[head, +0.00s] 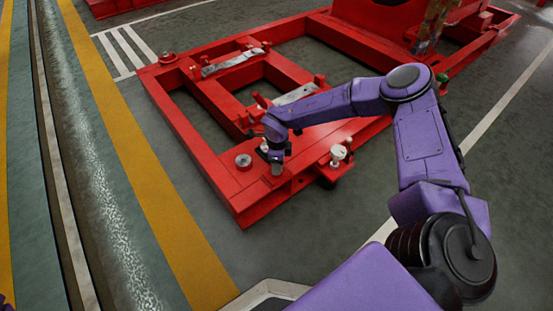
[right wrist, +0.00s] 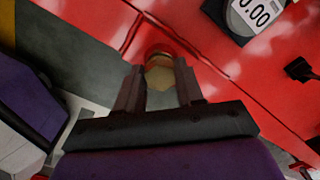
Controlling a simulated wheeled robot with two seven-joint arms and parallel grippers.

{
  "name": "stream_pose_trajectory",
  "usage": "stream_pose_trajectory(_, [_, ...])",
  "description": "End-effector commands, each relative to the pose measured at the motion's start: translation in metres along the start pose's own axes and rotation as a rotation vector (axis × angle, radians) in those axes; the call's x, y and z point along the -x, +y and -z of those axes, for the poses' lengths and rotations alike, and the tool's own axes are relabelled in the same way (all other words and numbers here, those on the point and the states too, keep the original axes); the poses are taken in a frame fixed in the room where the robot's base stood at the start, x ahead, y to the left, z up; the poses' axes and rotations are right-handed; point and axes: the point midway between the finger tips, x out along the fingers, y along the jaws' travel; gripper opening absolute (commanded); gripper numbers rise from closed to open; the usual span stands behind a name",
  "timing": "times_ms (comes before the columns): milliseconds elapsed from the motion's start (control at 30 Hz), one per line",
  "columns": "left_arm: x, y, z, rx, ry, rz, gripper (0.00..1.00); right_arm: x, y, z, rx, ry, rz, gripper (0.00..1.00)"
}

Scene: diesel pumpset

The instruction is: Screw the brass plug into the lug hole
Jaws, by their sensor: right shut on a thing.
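The brass plug (right wrist: 159,77) sits between the two fingers of my right gripper (right wrist: 158,92) in the right wrist view. The gripper is shut on it. Just beyond the plug is a round red lug (right wrist: 158,50) on the red frame; the plug lines up with it and looks close to or against it. The lug hole itself is hidden behind the plug, so I cannot tell how deep the plug sits. In the head view my right gripper (head: 275,163) points down at the front corner of the red frame. My left gripper is not in view.
The red frame (head: 215,175) carries crossbars and grey straps (head: 233,62). A round grey-topped fitting (head: 243,161) stands left of the gripper, a white-topped one (head: 338,152) to its right. A 0.00 display (right wrist: 255,14) shows in the wrist view. The grey floor in front is clear.

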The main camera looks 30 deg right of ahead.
Motion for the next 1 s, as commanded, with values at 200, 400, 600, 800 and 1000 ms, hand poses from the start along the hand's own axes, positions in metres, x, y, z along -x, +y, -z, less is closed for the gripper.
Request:
stream_pose_trajectory(200, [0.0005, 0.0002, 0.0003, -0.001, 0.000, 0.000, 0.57, -0.0025, 0.0034, 0.0048, -0.287, 0.015, -0.011, 0.00])
stream_pose_trajectory(400, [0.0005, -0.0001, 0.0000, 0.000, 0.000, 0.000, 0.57, -0.0030, 0.0044, 0.0047, -0.284, 0.017, -0.013, 0.00])
stream_pose_trajectory(600, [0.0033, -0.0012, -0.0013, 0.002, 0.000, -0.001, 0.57, -0.0033, 0.0056, 0.0033, -0.280, 0.017, -0.014, 0.00])
stream_pose_trajectory(800, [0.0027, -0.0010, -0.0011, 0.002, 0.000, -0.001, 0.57, -0.0047, 0.0064, 0.0032, -0.278, 0.017, -0.016, 0.00])
stream_pose_trajectory(1000, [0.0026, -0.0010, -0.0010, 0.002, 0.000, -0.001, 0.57, -0.0052, 0.0071, 0.0032, -0.622, 0.021, -0.014, 0.00])
